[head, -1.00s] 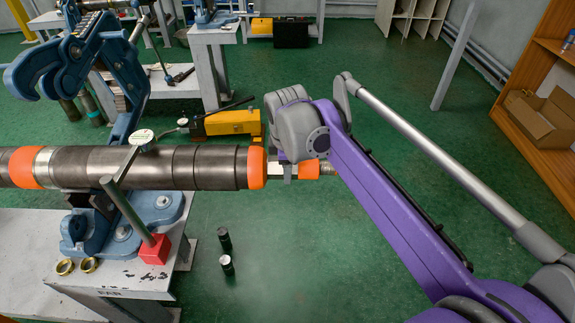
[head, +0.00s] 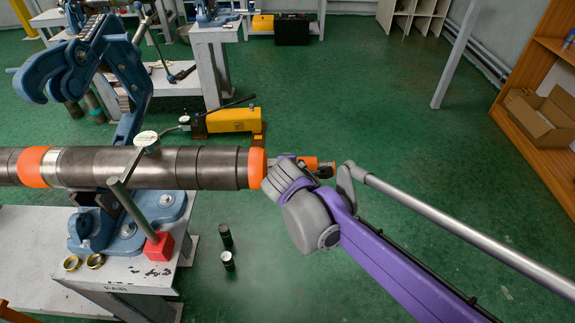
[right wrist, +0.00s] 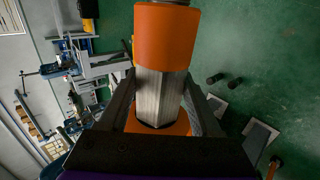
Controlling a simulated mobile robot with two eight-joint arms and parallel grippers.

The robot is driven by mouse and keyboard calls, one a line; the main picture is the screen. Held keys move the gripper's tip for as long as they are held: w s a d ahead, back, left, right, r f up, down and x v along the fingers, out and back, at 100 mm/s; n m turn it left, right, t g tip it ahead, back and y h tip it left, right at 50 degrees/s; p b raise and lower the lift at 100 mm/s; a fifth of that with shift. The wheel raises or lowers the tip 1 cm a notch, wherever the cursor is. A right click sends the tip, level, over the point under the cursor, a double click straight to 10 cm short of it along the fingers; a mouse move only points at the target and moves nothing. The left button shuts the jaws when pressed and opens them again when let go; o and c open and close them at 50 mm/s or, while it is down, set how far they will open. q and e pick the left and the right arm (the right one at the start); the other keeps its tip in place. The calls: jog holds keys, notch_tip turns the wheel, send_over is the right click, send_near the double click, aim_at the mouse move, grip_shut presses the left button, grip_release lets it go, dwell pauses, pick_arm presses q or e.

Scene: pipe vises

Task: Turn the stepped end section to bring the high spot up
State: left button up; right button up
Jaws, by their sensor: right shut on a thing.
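A dark steel pipe (head: 110,167) lies level in the blue pipe vise (head: 128,225). Its stepped end section (head: 215,167) points right and ends in an orange collar (head: 257,168). In the right wrist view, a bare metal stem with flat sides (right wrist: 160,97) stands between two orange parts. My right gripper (right wrist: 161,108) is shut on this stem, one finger on each side. In the head view my grey and purple wrist covers the fingers. A dial gauge (head: 146,139) sits at the top of the pipe; its face is too small to read. My left gripper is out of view.
A rod (head: 128,205) rises from a red block (head: 158,246) on the bench beside the vise. Two dark cylinders (head: 227,260) stand on the floor. A yellow pump (head: 230,121) is behind the pipe.

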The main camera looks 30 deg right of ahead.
jog(key=shift+s+a+f+t+h, duration=0.1)
jog(key=shift+t+h, duration=0.25)
jog(key=shift+t, duration=0.25)
jog(key=shift+a+f+t+h, duration=0.1)
jog(key=shift+t+h, duration=0.25)
jog(key=shift+t, duration=0.25)
jog(key=shift+f+t+h+b, duration=0.2)
jog(key=shift+t+h+b, duration=0.2)
jog(key=shift+t+h, duration=0.6)
jog(key=shift+d+f+t+h+b, duration=0.1)
jog(key=shift+t+h+b, duration=0.2)
jog(key=shift+t+b, duration=0.6)
jog(key=shift+t+h+b, duration=0.4)
jog(key=shift+t+h, duration=0.3)
jog(key=shift+t, duration=0.6)
jog(key=o, duration=1.4)
jog(key=shift+d, duration=0.1)
